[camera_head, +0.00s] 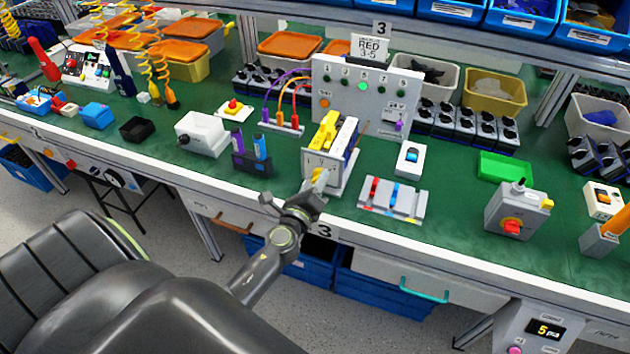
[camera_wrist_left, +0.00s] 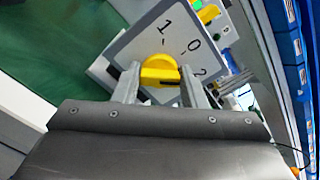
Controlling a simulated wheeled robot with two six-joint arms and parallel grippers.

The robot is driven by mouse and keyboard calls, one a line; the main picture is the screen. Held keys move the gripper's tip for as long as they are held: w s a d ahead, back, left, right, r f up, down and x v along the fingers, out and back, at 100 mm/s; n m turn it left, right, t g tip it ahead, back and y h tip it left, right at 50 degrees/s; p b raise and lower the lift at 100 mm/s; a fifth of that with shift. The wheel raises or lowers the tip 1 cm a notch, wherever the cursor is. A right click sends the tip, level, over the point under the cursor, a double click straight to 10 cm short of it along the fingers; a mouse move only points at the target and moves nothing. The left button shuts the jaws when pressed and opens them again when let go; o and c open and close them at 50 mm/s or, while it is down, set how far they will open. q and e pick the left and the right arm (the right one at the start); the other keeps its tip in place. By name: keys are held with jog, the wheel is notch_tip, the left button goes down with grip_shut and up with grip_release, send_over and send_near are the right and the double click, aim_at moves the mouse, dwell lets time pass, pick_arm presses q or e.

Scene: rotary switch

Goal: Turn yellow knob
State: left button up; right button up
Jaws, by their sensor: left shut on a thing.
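The yellow knob (camera_wrist_left: 160,72) sits on a light grey plate (camera_wrist_left: 150,38) marked 1, 0 and 2 in the left wrist view. My left gripper (camera_wrist_left: 158,86) has a finger on either side of the knob and is shut on it. In the head view my left gripper (camera_head: 312,192) reaches up to the front of the switch box (camera_head: 320,165) at the table's front edge. Part of the knob (camera_head: 320,175) shows there just beyond the fingers. My right gripper is not in view.
Behind the switch box stands a grey panel (camera_head: 352,82) with lamps. A tray with red and blue parts (camera_head: 392,198) is to the right. Green table surface (camera_head: 455,215) is clear further right.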

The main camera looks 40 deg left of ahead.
pick_arm(q)
jog(key=shift+f+m, duration=0.15)
jog(key=shift+m, duration=0.15)
jog(key=o, duration=1)
jog(key=shift+s, duration=0.1)
jog(key=b+v, duration=0.4)
jog(key=v, duration=1.3)
jog(key=shift+d+b, duration=0.15)
jog(key=shift+b, duration=0.15)
jog(key=shift+s, duration=0.1)
